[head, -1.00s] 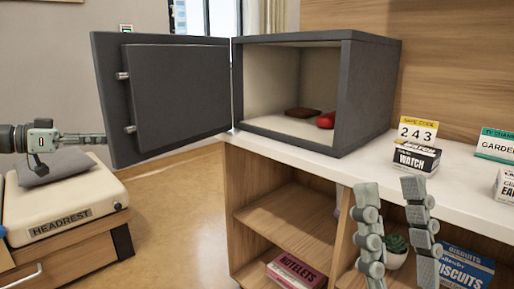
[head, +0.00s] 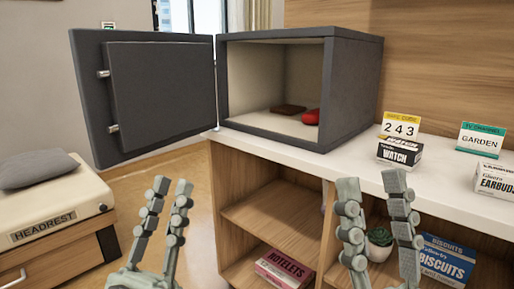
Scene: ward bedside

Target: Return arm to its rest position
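My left gripper (head: 168,212) is in the lower left of the head view, in front of the floor. Its two fingers point up and stand apart, with nothing between them. My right gripper (head: 374,205) is in the lower right, in front of the shelf unit. Its fingers also stand apart and hold nothing. The grey safe (head: 348,95) stands on the white counter with its door (head: 160,90) swung wide open to the left. Inside the safe lie a brown wallet-like item (head: 289,109) and a red item (head: 311,117).
A watch box (head: 399,153) and a 243 card (head: 399,126) stand on the counter (head: 350,165), with a garden card (head: 481,138) and earbuds box (head: 494,177) further right. The shelves below hold a notelets box (head: 283,268), a plant (head: 380,238) and a biscuits box (head: 445,258). A headrest (head: 50,205) is at left.

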